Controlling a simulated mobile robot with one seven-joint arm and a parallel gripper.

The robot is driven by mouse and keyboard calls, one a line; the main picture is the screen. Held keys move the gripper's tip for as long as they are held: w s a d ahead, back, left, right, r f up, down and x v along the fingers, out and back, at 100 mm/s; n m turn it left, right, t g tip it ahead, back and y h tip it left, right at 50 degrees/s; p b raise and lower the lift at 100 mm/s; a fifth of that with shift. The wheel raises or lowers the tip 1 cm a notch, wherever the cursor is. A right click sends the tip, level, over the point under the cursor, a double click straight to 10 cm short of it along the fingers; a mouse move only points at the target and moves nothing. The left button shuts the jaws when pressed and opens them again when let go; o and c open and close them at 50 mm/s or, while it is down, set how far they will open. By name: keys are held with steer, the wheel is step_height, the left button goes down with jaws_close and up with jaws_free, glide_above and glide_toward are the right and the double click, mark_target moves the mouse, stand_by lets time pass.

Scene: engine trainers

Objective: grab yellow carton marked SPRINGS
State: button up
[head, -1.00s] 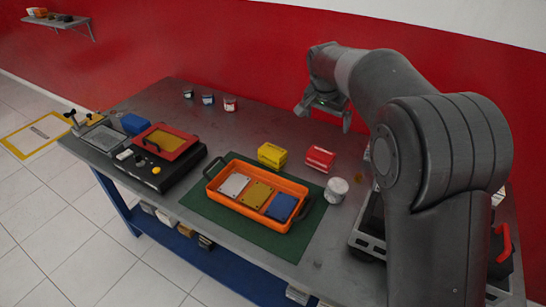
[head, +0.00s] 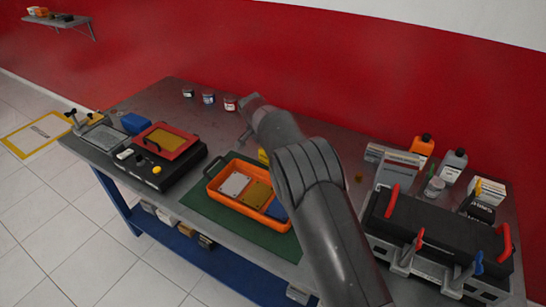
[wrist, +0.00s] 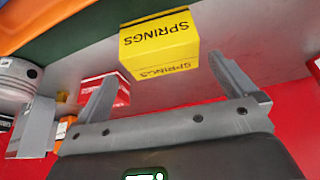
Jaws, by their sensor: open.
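The yellow carton marked SPRINGS (wrist: 160,46) shows in the wrist view, just ahead of and between the fingers of my gripper (wrist: 163,72). The lettering appears upside down there. My gripper is open and empty, and a gap seems to separate it from the carton. In the head view only a sliver of the yellow carton (head: 263,156) shows beside my arm, which hides the rest. One finger of my gripper (head: 246,135) shows in that view; the other is hidden.
A red carton (wrist: 121,92) stands beside the yellow one, partly behind a finger. A pale round part (wrist: 17,82) is at the wrist view's left. The orange tray (head: 216,194) lies on the green mat (head: 205,211). Small jars (head: 208,99) stand at the back.

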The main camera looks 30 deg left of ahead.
steer(key=x, duration=0.6)
steer(key=shift+a, duration=0.15)
steer(key=shift+c, duration=0.2)
steer(key=c, duration=0.9)
steer(key=shift+r, duration=0.1)
steer(key=shift+c, duration=0.3)
steer(key=shift+r, duration=0.1)
